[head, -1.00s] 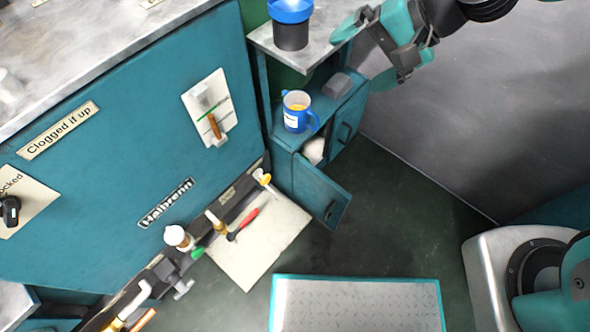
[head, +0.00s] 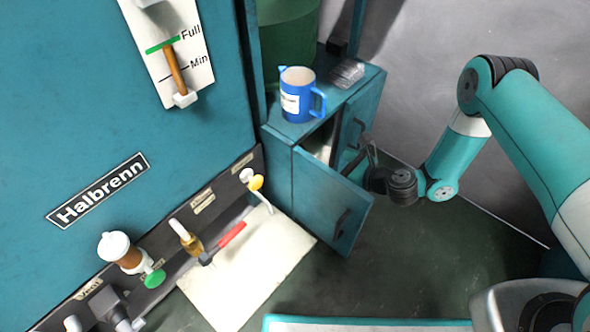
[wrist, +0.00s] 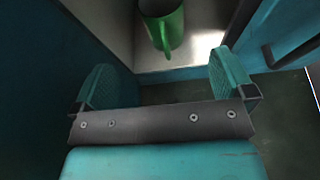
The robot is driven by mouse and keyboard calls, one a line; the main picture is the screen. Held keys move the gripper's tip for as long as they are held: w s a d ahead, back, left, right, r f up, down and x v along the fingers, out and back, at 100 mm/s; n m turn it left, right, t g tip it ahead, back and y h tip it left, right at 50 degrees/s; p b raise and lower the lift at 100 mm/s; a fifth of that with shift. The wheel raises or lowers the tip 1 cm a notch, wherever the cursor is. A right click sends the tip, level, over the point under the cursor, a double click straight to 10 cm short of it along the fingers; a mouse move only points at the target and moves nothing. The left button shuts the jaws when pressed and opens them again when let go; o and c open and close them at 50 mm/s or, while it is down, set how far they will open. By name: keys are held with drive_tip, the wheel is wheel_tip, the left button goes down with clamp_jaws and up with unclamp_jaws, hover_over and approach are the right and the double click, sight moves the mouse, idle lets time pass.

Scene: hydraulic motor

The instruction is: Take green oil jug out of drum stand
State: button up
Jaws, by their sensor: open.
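The green oil jug (wrist: 162,25) stands on a pale shelf inside the drum stand, seen from above at the top of the wrist view. In the head view I cannot make it out. The drum stand (head: 278,160) is a teal cabinet with its left door (head: 330,200) swung open. My gripper (wrist: 165,78) is open and empty, with its two teal fingers apart and the jug ahead of them, beyond their tips. In the head view my gripper (head: 368,160) is at the right of the open door, by the cabinet opening.
The right cabinet door (head: 355,120) is shut. A pale mat (head: 250,270) lies at left. Open dark floor lies at front right.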

drive_tip(key=b+x, duration=0.5)
drive_tip(key=x, duration=0.5)
drive_tip(key=shift+f, duration=0.1)
drive_tip(key=b+x, duration=0.3)
drive_tip(key=x, duration=0.1)
drive_tip(key=shift+f+b, duration=0.1)
drive_tip(key=shift+b, duration=0.25)
drive_tip(key=shift+w+a, duration=0.35)
drive_tip(key=shift+w, duration=0.05)
drive_tip(key=c, duration=1.2)
drive_tip(key=shift+o, duration=0.2)
